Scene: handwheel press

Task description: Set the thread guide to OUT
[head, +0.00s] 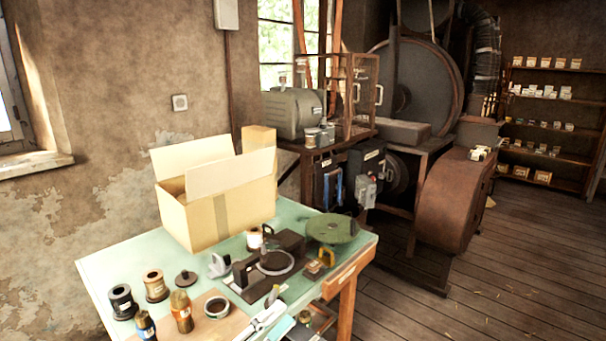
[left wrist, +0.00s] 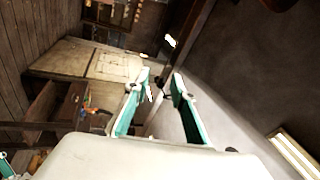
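A winding device (head: 292,241) with a dark base and a round ring stands near the front of the pale green table (head: 110,262). I see no part clearly marked as a thread guide, and no OUT label is readable. A small grey upright piece (head: 218,265) stands at the device's left. My right gripper cannot be made out.
An open cardboard box (head: 200,215) stands at the table's back. A dark spool (head: 122,302), a copper-coloured spool (head: 155,286) and bottles (head: 181,312) crowd the front left. A green disc (head: 332,228) sits at the right end. A rusty machine (head: 450,205) stands beyond.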

